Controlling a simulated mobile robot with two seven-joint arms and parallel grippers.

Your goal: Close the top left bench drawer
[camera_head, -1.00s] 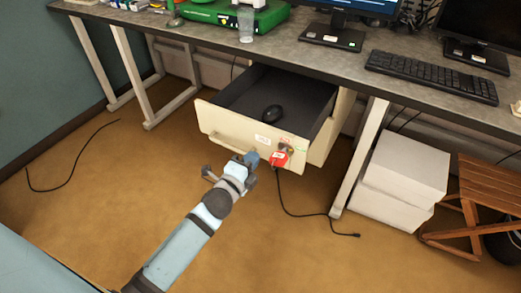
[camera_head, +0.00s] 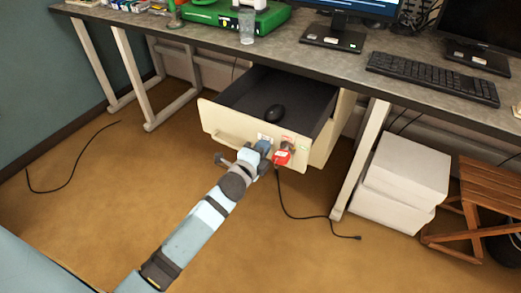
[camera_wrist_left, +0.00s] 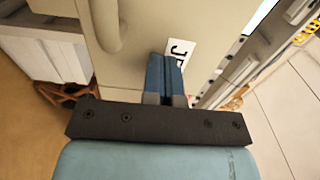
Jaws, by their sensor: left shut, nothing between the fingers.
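The bench drawer (camera_head: 231,127) is pulled out under the bench, with a cream front, a bar handle and a dark interior. A black mouse (camera_head: 275,112) lies inside it. My left gripper (camera_head: 264,147) is shut and empty, with its fingertips at the drawer front, right of the handle. In the left wrist view the blue fingers (camera_wrist_left: 165,78) are together, against or very close to the cream front (camera_wrist_left: 140,55) and partly over a white label (camera_wrist_left: 181,52). The handle (camera_wrist_left: 107,28) is beside them there. My right gripper is not in view.
White boxes (camera_head: 405,172) and a wooden stool (camera_head: 482,205) stand to the right. The bench top (camera_head: 335,64) overhangs the drawer.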

